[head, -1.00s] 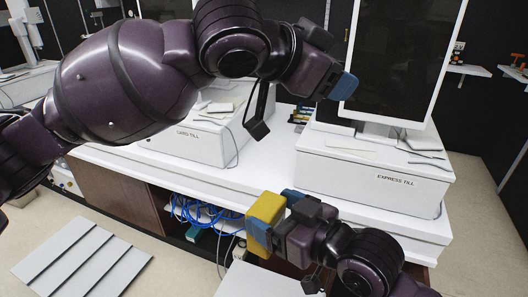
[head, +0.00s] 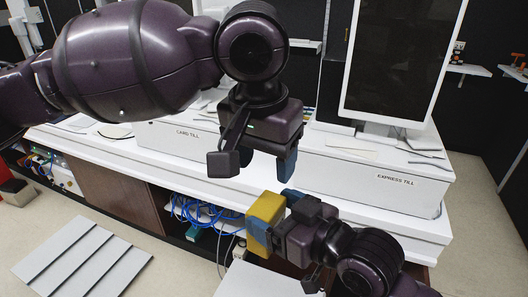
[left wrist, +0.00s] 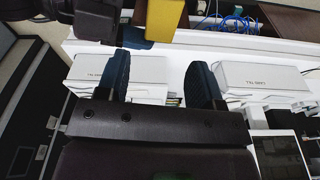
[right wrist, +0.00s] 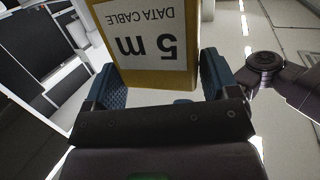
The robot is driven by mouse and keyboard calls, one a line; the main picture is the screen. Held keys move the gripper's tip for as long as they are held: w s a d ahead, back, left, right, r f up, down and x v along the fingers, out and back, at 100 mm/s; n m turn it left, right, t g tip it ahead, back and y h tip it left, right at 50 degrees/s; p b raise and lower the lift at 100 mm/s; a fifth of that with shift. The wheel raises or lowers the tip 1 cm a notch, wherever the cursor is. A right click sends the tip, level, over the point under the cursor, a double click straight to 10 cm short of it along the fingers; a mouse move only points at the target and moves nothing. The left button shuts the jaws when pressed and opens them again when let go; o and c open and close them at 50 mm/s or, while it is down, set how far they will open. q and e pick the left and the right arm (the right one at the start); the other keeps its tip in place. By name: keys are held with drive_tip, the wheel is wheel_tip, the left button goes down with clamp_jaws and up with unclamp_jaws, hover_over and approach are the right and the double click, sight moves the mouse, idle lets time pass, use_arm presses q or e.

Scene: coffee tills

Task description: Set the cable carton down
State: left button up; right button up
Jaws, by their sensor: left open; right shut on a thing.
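The cable carton (head: 266,208) is a yellow box, held in front of the counter in the head view. In the right wrist view the carton (right wrist: 150,50) shows a white label reading "5 m DATA CABLE", upside down. My right gripper (head: 274,215) is shut on it, with a blue finger on either side. My left gripper (head: 284,164) is open and empty, above the carton and pointing down. In the left wrist view its blue fingers (left wrist: 160,78) are apart, and the carton (left wrist: 165,20) shows at the top edge. The carton's underside is hidden.
The white counter (head: 240,180) carries the card till (head: 170,140) and the express till (head: 370,185). Blue cables (head: 195,212) lie on the shelf below. A white surface (head: 255,283) is below my right gripper. A grey slatted panel (head: 85,260) lies at lower left.

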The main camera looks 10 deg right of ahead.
sight(269, 205)
use_arm(q)
drive_tip(key=f, duration=0.3)
drive_tip(key=w+f, duration=0.1)
drive_tip(key=f, duration=0.3)
drive_tip(key=d+f, duration=0.1)
drive_tip(key=f, duration=0.3)
drive_tip(key=shift+w, duration=0.15)
drive_tip(key=c, duration=0.7)
drive_tip(key=shift+r, duration=0.1)
use_arm(e)
drive_tip(key=o, duration=0.8)
